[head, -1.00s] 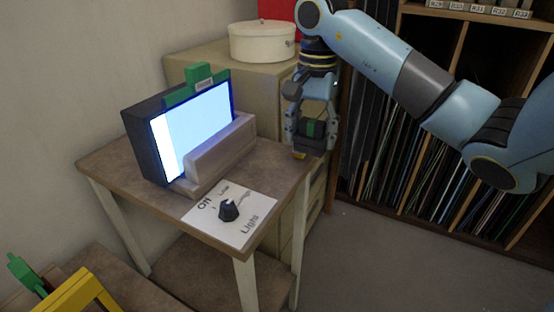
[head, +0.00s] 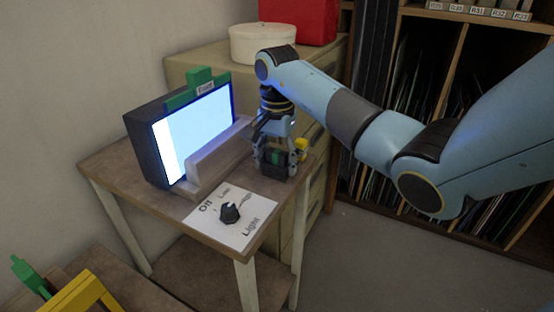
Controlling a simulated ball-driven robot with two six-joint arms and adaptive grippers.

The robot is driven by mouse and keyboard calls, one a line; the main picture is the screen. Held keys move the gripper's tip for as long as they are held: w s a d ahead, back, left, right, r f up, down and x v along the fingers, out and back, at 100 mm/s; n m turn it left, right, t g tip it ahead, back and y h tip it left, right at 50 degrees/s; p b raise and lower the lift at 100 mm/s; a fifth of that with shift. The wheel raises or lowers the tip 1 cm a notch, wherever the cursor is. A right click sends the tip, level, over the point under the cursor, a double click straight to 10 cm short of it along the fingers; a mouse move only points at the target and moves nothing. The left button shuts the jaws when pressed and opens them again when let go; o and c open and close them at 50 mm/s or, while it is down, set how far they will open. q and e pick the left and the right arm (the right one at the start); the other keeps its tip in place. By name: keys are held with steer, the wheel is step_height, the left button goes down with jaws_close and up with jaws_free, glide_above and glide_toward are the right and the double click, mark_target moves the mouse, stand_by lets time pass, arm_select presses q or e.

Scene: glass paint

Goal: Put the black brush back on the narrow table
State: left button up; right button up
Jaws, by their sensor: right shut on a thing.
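My right gripper (head: 277,166) hangs over the back right part of a small brown-topped table (head: 112,160). It is shut on a dark thing with a green patch, seemingly the black brush (head: 273,158); a yellow part (head: 301,146) shows at its right side. The fingers hide much of it, and I cannot tell whether it touches the tabletop. I cannot tell for sure that this is the narrow table. My left gripper is not in view.
A lit light box (head: 198,125) with a green clip (head: 195,90) and pale holder (head: 218,158) stands on the table. A black knob (head: 229,213) sits on a white label sheet (head: 258,208) in front. Behind is a cabinet with a white round box (head: 262,43).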

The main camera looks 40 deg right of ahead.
mark_target(277, 151)
steer(key=o, duration=1.3)
steer(key=shift+r, duration=0.15)
step_height(277, 151, up, 6)
steer(key=shift+d+r, duration=0.1)
step_height(277, 151, up, 5)
steer(key=p, duration=0.2)
steer(key=shift+p, duration=0.3)
steer(key=shift+r+p, duration=0.35)
steer(key=shift+p, duration=0.05)
steer(key=shift+f, duration=0.1)
